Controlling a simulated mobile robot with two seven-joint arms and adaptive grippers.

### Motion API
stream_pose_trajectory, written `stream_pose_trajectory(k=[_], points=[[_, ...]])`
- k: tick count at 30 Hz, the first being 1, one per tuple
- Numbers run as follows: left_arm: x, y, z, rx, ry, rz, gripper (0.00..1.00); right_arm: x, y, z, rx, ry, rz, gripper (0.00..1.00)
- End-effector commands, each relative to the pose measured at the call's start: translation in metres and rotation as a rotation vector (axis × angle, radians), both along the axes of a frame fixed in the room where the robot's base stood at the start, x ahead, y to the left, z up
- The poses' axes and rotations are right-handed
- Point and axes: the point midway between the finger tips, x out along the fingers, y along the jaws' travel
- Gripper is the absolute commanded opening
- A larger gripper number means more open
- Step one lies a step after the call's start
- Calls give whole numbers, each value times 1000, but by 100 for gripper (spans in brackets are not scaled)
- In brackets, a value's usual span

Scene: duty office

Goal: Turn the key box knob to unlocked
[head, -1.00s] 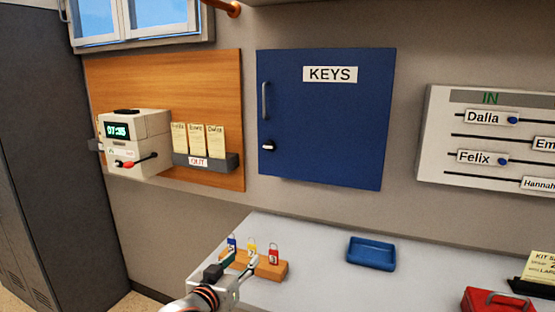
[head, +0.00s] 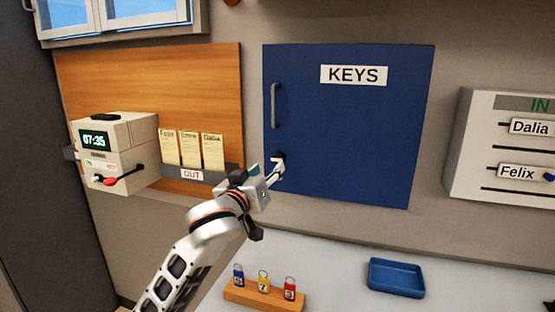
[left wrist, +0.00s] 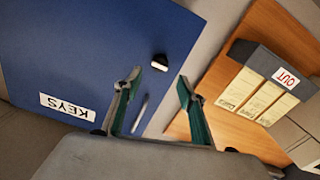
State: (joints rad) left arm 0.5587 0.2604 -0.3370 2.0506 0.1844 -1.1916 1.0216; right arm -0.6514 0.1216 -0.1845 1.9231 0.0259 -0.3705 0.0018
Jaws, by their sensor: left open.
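The blue key box (head: 350,130) hangs on the wall with a KEYS label on its door. Its knob (head: 279,156) is at the lower left of the door, partly hidden by my gripper. In the left wrist view the knob (left wrist: 160,62) shows as a pale bar on a dark base. My left gripper (head: 278,170) is at the knob in the head view. In the left wrist view the left gripper (left wrist: 158,80) is open, with the knob just beyond and between its fingertips. I cannot tell whether they touch. My right gripper is not in view.
A door handle (head: 274,105) is above the knob. A time clock (head: 115,155) and card rack (head: 195,170) are at the left. Padlocks on a wooden block (head: 263,298) and a blue tray (head: 397,278) sit on the desk below. An in/out board (head: 475,150) is at the right.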

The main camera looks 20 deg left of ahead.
Motion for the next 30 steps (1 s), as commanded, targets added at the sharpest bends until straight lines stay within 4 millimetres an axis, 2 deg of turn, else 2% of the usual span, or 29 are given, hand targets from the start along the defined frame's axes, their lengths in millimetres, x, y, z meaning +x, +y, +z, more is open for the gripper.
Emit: stream_pose_trajectory(k=[9,15,27,29,30], points=[[45,0,1,3,0,2,40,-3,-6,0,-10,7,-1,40],[66,-2,0,2,0,1,40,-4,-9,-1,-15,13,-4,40],[74,-2,-1,1,0,0,40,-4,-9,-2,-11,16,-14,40],[73,-2,-1,1,0,0,27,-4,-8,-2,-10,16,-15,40],[73,-2,-1,1,0,0,17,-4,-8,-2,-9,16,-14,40]])
